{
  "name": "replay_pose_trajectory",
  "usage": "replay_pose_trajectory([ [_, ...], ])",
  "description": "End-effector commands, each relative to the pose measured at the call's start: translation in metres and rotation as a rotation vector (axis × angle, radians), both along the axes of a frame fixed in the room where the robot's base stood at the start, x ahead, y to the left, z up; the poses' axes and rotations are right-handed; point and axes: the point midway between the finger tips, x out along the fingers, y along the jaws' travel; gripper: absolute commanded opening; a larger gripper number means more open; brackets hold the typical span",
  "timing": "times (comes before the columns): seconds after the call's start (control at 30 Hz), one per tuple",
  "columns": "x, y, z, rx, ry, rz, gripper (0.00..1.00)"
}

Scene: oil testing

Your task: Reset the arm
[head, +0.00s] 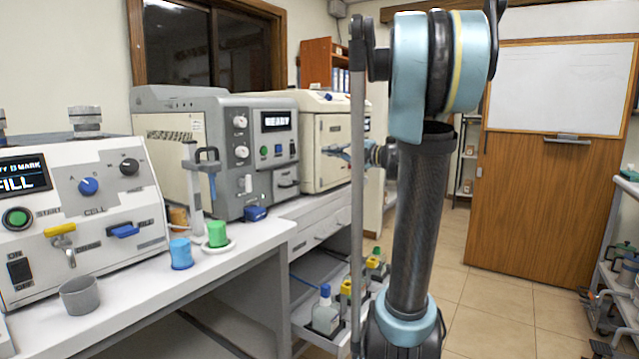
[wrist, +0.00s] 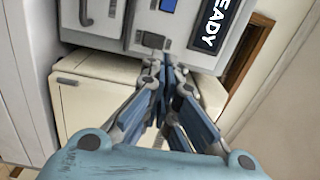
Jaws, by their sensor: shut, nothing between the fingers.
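My gripper (wrist: 166,75) shows in the wrist view with its blue fingers drawn together and nothing between them. In the head view my gripper (head: 328,149) is partly visible to the left of my arm, in front of the cream machine (head: 325,140). In the wrist view a grey panel with a READY display (wrist: 212,22) lies beyond the fingertips. I cannot tell how far the fingertips are from it. My arm stands upright in the right middle of the head view and hides part of the room behind it.
A white bench (head: 130,298) on the left carries a tester with a FILL display (head: 24,177), a grey cup (head: 79,296), a blue cup (head: 180,254) and a green cup (head: 217,234). Bottles (head: 326,312) stand on a low shelf. Floor (head: 500,305) is clear before the wooden door (head: 530,200).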

Motion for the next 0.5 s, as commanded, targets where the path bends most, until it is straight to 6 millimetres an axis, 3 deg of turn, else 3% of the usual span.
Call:
replay_pose_trajectory([
  [0.27,-0.091,0.040,-0.095,-0.365,0.095,0.106,0.00],
  [0.5,-0.177,0.035,-0.187,-0.720,0.178,0.196,0.00],
])
